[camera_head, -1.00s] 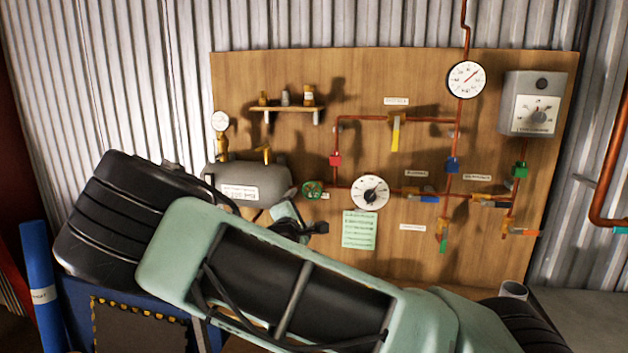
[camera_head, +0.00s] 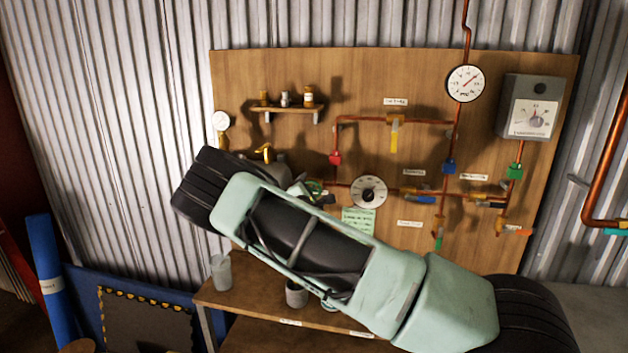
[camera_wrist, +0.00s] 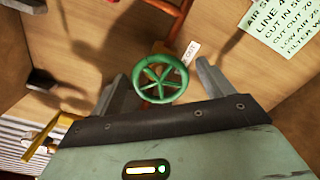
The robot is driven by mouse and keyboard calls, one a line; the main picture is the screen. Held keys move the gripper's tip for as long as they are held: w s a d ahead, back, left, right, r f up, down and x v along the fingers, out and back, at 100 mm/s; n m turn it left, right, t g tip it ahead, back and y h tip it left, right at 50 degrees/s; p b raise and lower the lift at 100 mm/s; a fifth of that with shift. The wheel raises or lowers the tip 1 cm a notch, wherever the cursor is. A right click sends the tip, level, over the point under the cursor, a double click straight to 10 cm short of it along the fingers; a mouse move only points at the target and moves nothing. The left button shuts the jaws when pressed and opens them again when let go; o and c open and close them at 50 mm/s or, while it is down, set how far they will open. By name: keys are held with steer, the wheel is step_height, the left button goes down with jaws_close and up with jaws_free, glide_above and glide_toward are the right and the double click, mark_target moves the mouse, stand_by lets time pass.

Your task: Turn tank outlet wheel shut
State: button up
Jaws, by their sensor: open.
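The tank outlet wheel (camera_wrist: 160,78) is a green, spoked handwheel on the pipe beside the tank. In the wrist view it appears between the two fingers of my gripper (camera_wrist: 161,71), which is open. The fingers stand apart from the rim on either side, and how deep they reach is hard to tell. In the head view the wheel (camera_head: 315,187) is partly hidden by my gripper (camera_head: 312,197). A small label reading "OUT" (camera_wrist: 192,52) is beside the wheel. The grey tank (camera_head: 283,161) is mostly hidden behind my arm.
A round dial (camera_head: 368,191) and a green note (camera_head: 358,221) are just right of the wheel. Copper pipes with coloured valve handles cover the wooden board (camera_head: 360,75). A wooden bench (camera_head: 260,300) with a glass (camera_head: 221,272) and a pot (camera_head: 296,294) lies below my arm.

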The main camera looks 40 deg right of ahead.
mark_target(312, 190)
steer(key=shift+p+x, duration=0.6)
steer(key=shift+x, duration=1.35)
steer(key=c, duration=1)
steer(key=shift+o, duration=0.2)
steer(key=shift+f+m+b, duration=0.15)
steer(key=shift+m+b, duration=0.15)
steer(key=shift+b, duration=0.25)
